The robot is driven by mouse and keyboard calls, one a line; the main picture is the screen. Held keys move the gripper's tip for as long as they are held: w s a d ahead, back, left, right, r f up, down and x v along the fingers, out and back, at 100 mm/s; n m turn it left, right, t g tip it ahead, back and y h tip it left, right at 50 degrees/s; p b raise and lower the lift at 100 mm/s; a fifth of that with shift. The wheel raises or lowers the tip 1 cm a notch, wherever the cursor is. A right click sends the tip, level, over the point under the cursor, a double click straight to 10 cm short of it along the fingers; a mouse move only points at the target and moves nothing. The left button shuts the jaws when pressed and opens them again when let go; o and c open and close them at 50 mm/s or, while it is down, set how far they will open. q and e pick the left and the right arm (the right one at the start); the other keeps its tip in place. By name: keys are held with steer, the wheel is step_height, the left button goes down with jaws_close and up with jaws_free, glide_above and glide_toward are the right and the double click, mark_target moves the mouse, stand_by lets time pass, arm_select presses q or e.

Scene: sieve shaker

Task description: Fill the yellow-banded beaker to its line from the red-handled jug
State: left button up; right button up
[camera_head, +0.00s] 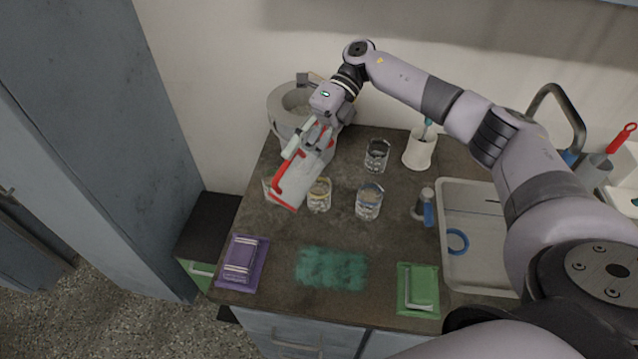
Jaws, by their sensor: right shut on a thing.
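The red-handled jug (311,172) is clear and pale, with a red handle (279,187) on its left side. My right gripper (315,132) is shut on the jug and holds it tilted above the counter's left half. The yellow-banded beaker (320,197) stands upright on the counter, just right of the jug's lower end and partly overlapped by it. I cannot tell whether liquid is flowing or how full this beaker is. My left gripper is not in view.
Other glass beakers stand nearby: one (369,202) to the right, one (377,156) behind. Purple cloth (240,264), green patch (331,269) and green pad (418,285) lie in front.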

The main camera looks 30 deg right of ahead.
steer(key=shift+w+d+r, duration=0.1)
steer(key=shift+r, duration=0.2)
stand_by(0.4)
steer(key=shift+w+d+r+g+y+b, duration=0.1)
steer(key=shift+d+r+g+y+b, duration=0.15)
steer(key=shift+y+b, duration=0.3)
steer(key=shift+w+d+r+g+y+b, duration=0.15)
steer(key=shift+d+y+b, duration=0.2)
steer(key=shift+b, duration=0.4)
stand_by(3.1)
